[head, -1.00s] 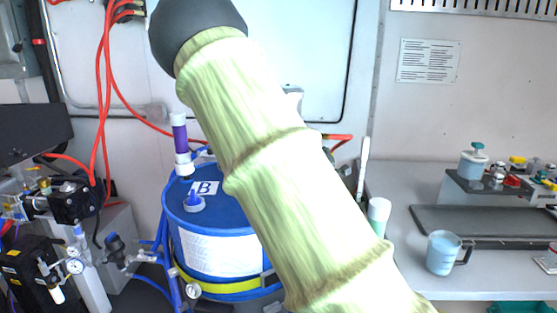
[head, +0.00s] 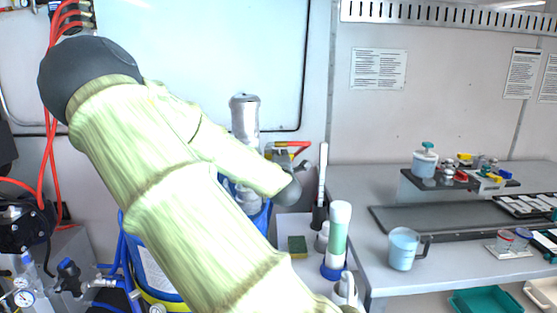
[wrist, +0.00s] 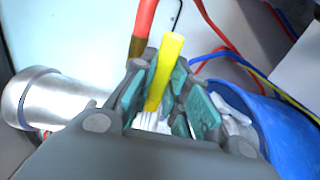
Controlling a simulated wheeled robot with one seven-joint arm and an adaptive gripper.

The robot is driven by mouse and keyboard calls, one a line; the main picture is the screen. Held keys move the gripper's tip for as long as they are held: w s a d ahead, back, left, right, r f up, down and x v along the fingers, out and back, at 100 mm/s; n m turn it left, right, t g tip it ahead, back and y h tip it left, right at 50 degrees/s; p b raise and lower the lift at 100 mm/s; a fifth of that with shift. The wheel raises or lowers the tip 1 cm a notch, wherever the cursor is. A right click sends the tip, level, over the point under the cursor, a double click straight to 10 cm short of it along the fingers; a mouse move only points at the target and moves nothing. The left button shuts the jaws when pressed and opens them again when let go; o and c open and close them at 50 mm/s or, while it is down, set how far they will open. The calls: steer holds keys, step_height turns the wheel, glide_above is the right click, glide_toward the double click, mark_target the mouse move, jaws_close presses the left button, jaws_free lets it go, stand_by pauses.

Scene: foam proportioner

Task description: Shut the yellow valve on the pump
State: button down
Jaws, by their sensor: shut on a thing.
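The yellow valve handle (wrist: 166,68) is a flat yellow bar standing between my fingers in the wrist view. My gripper (wrist: 160,92) is shut on it, with teal pads on both sides and the handle's top end sticking out past them. My arm hides most of the gripper and handle in the head view. The valve body is mostly hidden.
A blue drum (wrist: 285,135) is close to the right of my gripper, with hoses above it. In the head view, a green-and-white bottle (head: 338,235) and a sponge (head: 297,246) stand right of the pump. A mug (head: 403,250) stands on the bench further right.

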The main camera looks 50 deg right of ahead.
steer(key=shift+f, duration=0.1)
steer(key=c, duration=1.7)
jaws_free()
steer(key=shift+o, duration=0.2)
steer(key=v, duration=1.2)
steer(key=shift+w, duration=0.1)
